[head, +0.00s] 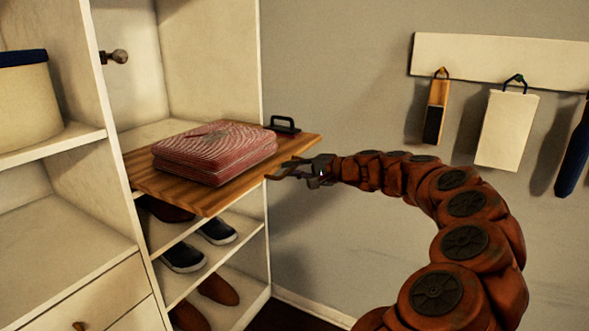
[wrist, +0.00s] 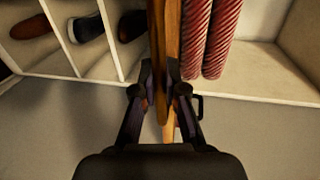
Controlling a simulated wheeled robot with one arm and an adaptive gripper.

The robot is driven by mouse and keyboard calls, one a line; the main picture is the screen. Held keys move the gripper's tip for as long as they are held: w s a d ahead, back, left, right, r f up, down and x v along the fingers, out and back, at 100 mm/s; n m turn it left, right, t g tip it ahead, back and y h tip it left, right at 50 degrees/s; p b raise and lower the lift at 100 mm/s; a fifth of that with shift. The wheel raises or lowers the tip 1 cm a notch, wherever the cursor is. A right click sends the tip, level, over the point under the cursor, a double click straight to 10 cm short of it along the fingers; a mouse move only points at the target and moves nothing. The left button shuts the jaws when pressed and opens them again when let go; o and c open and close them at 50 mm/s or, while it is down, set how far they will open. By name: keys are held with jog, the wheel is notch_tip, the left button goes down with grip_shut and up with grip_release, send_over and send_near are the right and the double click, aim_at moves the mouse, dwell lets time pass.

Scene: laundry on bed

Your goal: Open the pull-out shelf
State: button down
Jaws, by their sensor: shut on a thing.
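The pull-out shelf (head: 198,201) is a brown wooden board. It sticks out from the white wardrobe (head: 100,150), with a folded red-and-white striped cloth (head: 215,152) on top. A black handle (head: 285,125) stands on the board near its far right edge. My gripper (head: 277,173) is at the board's right edge, nearer the front than the handle. In the wrist view its fingers (wrist: 160,82) lie on both sides of the board (wrist: 172,35), shut on its edge. The handle (wrist: 199,106) shows partly behind the right finger there. The board's inner end is partly hidden by the cloth.
Shoes (head: 217,232) stand in compartments below the board. A cream box with a blue rim (head: 28,100) sits on the left shelf, above drawers (head: 95,300). A wall rack (head: 500,62) with hanging items is at the right.

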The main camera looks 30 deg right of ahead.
jog(key=c, duration=1.2)
grip_release()
jog(key=v, duration=1.2)
